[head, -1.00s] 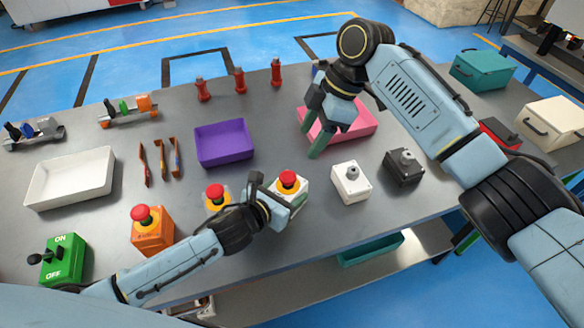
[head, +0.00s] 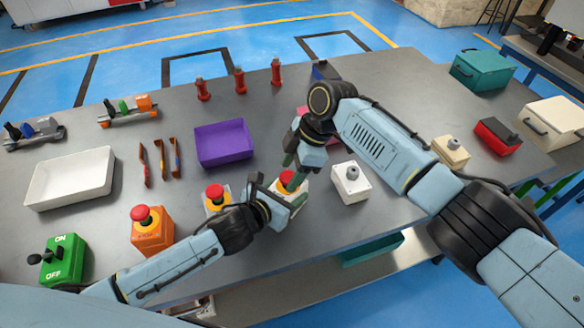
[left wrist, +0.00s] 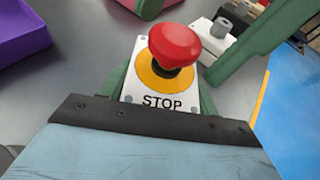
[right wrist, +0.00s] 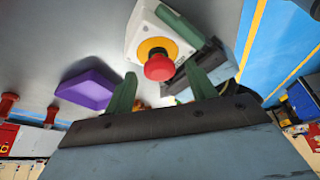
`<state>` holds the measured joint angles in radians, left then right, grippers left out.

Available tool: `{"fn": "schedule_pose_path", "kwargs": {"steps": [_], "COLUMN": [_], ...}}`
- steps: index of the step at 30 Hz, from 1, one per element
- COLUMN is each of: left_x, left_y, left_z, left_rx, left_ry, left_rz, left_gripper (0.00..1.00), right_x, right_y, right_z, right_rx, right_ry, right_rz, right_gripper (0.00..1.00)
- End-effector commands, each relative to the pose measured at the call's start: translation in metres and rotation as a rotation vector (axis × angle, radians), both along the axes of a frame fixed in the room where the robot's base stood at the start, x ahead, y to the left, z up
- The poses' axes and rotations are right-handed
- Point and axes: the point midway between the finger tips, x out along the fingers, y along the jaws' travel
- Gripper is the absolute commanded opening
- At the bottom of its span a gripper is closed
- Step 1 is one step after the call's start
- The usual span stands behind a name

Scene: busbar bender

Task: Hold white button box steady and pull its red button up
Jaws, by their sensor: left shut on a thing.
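My right gripper (head: 292,170) is just above the button. In the right wrist view its fingers (right wrist: 161,88) are apart and empty, and the red button (right wrist: 158,67) lies ahead between them.
A white box with a grey knob (head: 351,183) stands close to the right. Another red-button box (head: 216,197) and an orange one (head: 152,232) stand to the left. A purple tray (head: 223,143) lies behind. A pink tray is mostly hidden by my right arm.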

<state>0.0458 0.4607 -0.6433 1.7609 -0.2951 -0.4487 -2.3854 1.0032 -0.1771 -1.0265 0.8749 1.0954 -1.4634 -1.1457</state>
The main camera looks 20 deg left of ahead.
Motion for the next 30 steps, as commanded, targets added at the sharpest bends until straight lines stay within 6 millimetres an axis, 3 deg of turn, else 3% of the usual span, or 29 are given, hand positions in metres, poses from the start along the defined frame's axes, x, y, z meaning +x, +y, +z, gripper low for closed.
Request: {"fn": "schedule_pose_path", "kwargs": {"steps": [1, 13, 27, 28, 30], "left_x": [0.0, 0.0, 0.0, 0.0, 0.0], "left_y": [0.0, 0.0, 0.001, 0.001, 0.001], "left_z": [0.001, 0.001, -0.001, -0.001, -0.001], "left_rx": [-0.001, -0.001, 0.001, 0.002, 0.002], "left_ry": [-0.002, -0.002, 0.003, 0.003, 0.003], "left_rz": [0.0, 0.0, 0.001, 0.002, 0.002], "left_gripper": [0.31, 0.31, 0.31, 0.31, 0.31], "right_x": [0.0, 0.0, 0.0, 0.0, 0.0], "right_y": [0.0, 0.0, 0.0, 0.0, 0.0], "right_z": [0.0, 0.0, 0.014, 0.014, 0.014], "right_rx": [0.0, 0.0, 0.002, 0.002, 0.002], "right_ry": [0.0, 0.0, 0.001, 0.0, 0.0], "right_rz": [0.0, -0.001, 0.0, 0.0, 0.0], "right_gripper": [0.5, 0.0, 0.0, 0.34, 0.43]}}
